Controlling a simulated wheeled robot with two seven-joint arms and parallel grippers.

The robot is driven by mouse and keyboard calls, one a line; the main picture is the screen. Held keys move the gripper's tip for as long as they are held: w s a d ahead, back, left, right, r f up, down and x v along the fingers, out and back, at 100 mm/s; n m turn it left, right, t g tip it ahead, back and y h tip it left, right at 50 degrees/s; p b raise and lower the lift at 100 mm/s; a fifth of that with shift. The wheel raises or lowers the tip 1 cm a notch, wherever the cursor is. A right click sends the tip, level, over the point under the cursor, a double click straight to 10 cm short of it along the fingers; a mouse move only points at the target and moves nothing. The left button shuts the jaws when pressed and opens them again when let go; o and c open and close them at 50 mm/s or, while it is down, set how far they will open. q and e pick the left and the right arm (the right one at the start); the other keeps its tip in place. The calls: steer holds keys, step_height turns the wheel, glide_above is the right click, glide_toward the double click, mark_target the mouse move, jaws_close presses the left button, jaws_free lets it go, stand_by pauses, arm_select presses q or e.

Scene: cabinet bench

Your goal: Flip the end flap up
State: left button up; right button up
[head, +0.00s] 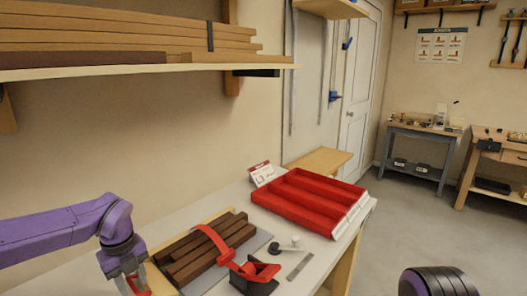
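A light wood board (320,160) shows low beyond the far end of the white bench (362,213), behind a red tray. I cannot tell for sure whether it is the end flap. My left gripper (135,287) is at the lower left, over the near part of the bench and far from that board. Its fingers point down and look apart, with red at the tips, and the bottom edge cuts them off. I see nothing held between them. My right gripper is out of view.
A red divided tray (312,198) stands on the bench beside a small white card (261,173). A shelf of boards (120,40) overhangs the left.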

arm_select(q)
steer(key=shift+s+f, duration=0.25)
steer(key=shift+f, duration=0.25)
step_height(320, 180, up, 9)
steer(key=p, duration=0.7)
steer(key=shift+w, duration=0.45)
